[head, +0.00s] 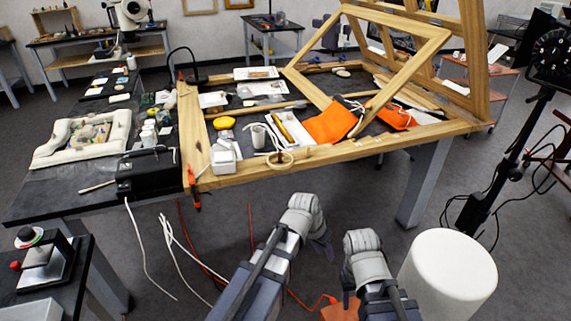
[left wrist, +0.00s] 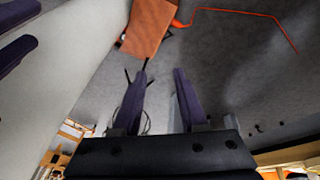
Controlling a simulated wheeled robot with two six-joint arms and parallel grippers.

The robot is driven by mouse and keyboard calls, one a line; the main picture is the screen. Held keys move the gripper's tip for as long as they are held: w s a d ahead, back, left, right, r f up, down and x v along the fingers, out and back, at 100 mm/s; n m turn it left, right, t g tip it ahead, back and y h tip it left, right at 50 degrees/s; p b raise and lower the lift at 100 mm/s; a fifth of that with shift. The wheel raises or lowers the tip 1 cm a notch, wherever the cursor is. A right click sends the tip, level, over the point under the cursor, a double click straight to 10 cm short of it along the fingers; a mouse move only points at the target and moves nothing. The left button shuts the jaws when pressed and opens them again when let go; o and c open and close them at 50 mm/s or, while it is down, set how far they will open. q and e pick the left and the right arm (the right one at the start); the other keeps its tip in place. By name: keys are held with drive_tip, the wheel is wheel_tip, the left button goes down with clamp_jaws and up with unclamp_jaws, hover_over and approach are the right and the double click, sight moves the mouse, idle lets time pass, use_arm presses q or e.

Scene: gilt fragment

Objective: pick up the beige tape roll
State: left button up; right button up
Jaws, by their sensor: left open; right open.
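The beige tape roll (head: 281,159) lies on the front rail of the wooden frame, near the table's front edge. My left gripper (head: 323,243) is in front of the table and lower in the picture, apart from the roll. In the left wrist view its two dark fingers (left wrist: 160,92) are spread with nothing between them; the roll is not seen there. My right gripper (head: 347,296) is lower and to the right, pointing down, open and away from the roll; its fingers are partly hidden.
A black box (head: 147,172) stands left. A white cylindrical stool (head: 448,275) is beside my right arm.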

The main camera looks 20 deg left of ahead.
use_arm(q)
drive_tip(key=w+a+r+t+h+b, duration=0.1)
drive_tip(key=w+a+t, duration=0.15)
drive_tip(key=w, duration=0.55)
drive_tip(key=w+a+t+h+b, duration=0.1)
drive_tip(key=w+a+t, duration=0.1)
drive_tip(key=w+a, duration=0.35)
drive_tip(key=n+t+b, duration=0.1)
drive_tip(key=t+b, duration=0.2)
drive_tip(key=t, duration=0.3)
approach(291, 163)
drive_tip(key=shift+b+x, duration=1.1)
drive_tip(key=shift+x, duration=2.75)
drive_tip(key=shift+w+f, duration=0.15)
drive_tip(key=shift+w, duration=0.15)
use_arm(e)
wheel_tip(291, 163, down, 9)
drive_tip(key=shift+r, duration=0.15)
use_arm(q)
drive_tip(key=shift+c, duration=0.2)
clamp_jaws()
